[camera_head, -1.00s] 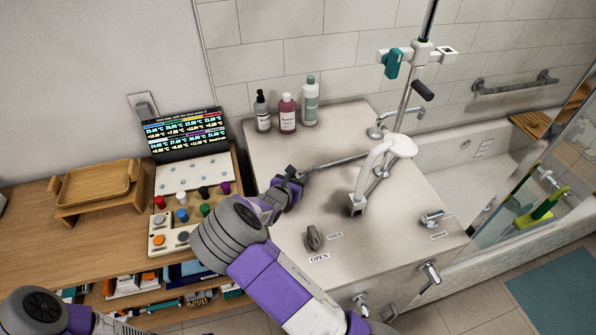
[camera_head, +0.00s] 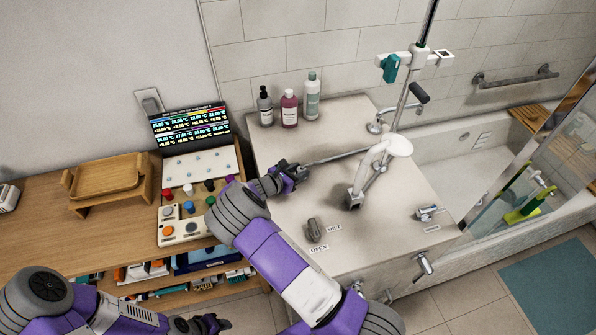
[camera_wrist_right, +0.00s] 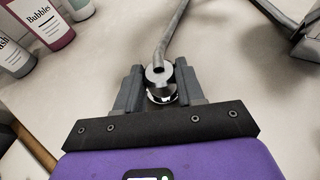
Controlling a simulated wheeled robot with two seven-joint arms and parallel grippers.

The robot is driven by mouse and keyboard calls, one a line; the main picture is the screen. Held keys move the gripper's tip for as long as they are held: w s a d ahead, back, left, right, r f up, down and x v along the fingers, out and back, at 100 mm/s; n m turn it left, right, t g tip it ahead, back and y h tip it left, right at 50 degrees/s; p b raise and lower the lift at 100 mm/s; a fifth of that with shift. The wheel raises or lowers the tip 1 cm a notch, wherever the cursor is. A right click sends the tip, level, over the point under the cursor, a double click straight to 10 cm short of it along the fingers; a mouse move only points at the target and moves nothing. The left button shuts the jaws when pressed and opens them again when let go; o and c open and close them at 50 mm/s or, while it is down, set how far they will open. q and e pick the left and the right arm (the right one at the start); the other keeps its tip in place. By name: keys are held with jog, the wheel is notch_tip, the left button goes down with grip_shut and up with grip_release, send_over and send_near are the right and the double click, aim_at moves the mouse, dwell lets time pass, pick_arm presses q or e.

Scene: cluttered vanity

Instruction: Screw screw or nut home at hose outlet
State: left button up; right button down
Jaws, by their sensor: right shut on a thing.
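My right gripper (camera_head: 298,168) is over the pale counter (camera_head: 320,134), at the left end of a thin grey hose or pipe (camera_head: 345,156). In the right wrist view its two dark jaws (camera_wrist_right: 160,88) are shut on a round metal nut (camera_wrist_right: 162,94). The hose (camera_wrist_right: 168,40) rises out of a ring-shaped end at the nut. I cannot tell the thread or how tightly the nut sits; the outlet beneath is hidden. My left gripper (camera_head: 208,322) is low at the bottom edge, away from the counter, and its jaws are unclear.
Several bottles (camera_head: 289,108) stand at the counter's back left. A white shower head on a stand (camera_head: 397,146) is right of the gripper. A grey knob (camera_head: 314,230) sits in front, near OPEN and SHUT labels. A control box (camera_head: 180,232) and wooden tray (camera_head: 105,175) are left.

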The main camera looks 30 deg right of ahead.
jog(key=shift+w+f+m+g+b, duration=0.15)
jog(key=shift+m+g+b, duration=0.3)
jog(key=shift+m+g, duration=0.25)
jog(key=m+g+b, duration=0.1)
jog(key=b, duration=0.1)
jog(key=m+g+b, duration=0.2)
jog(key=shift+w+f+g+h, duration=0.1)
jog(key=shift+w+g+h, duration=0.1)
jog(key=shift+g+h, duration=0.1)
jog(key=shift+r+m+g+b, duration=0.2)
jog(key=shift+m+g+b, duration=0.2)
jog(key=shift+g+b, duration=0.2)
jog(key=shift+c, duration=1.4)
grip_release()
